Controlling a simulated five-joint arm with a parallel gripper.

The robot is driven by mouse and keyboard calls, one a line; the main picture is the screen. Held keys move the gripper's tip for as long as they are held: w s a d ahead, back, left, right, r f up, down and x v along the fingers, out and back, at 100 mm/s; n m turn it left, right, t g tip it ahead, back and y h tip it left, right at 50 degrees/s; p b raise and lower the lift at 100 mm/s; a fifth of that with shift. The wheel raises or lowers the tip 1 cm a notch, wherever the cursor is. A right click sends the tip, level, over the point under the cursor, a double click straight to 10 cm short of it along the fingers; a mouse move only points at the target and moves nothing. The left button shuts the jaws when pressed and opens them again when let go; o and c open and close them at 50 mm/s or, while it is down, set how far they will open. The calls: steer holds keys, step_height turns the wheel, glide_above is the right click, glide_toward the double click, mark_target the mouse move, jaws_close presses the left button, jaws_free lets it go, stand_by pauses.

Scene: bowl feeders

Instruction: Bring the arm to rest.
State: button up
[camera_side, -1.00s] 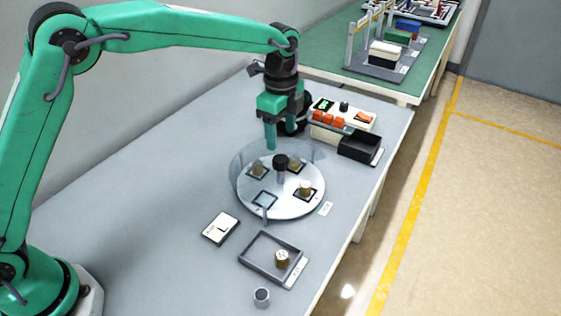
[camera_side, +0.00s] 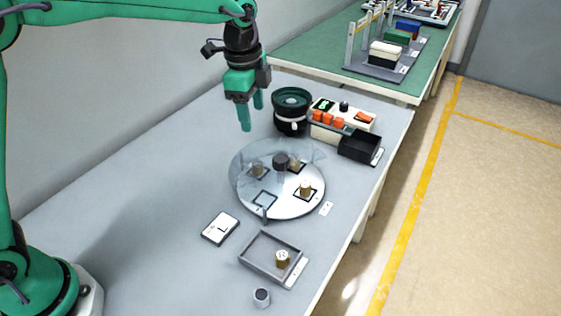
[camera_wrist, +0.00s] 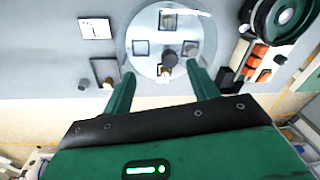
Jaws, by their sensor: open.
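My gripper (camera_side: 252,114) is open and empty, raised above the table behind the round dial plate. In the wrist view its two green fingers are spread apart (camera_wrist: 160,76), with nothing between them. The dial plate (camera_side: 290,206) has a dark central knob (camera_side: 281,162), a clear cover over part of it and square outlined nests. Small brass-coloured parts stand on several nests, one at the front right (camera_side: 305,189). One nest (camera_side: 264,199) at the front is empty.
A dark bowl feeder (camera_side: 291,112) stands right of my gripper. Behind the dial are an orange-button control box (camera_side: 340,125) and a black bin (camera_side: 359,146). In front are a grey tray (camera_side: 252,264) holding a brass part, a white card (camera_side: 220,228) and a small grey cylinder (camera_side: 261,297). The left of the table is clear.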

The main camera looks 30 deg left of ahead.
steer(key=s+a+r+n+t, duration=0.1)
steer(key=s+a+r+n, duration=0.3)
steer(key=s, duration=0.3)
steer(key=s+a+r+n+t, duration=0.1)
steer(key=s+a+r+n, duration=0.1)
steer(key=s+a+n, duration=0.3)
steer(key=s+a+f+n+t, duration=0.1)
steer(key=s+a+n, duration=0.1)
steer(key=s, duration=0.5)
steer(key=s+a+f+n+t, duration=0.1)
steer(key=s+a+f+n, duration=0.1)
steer(key=s, duration=0.4)
steer(key=shift+s+a+n+t, duration=0.3)
steer(key=shift+s+a+n, duration=0.15)
steer(key=shift+n, duration=0.55)
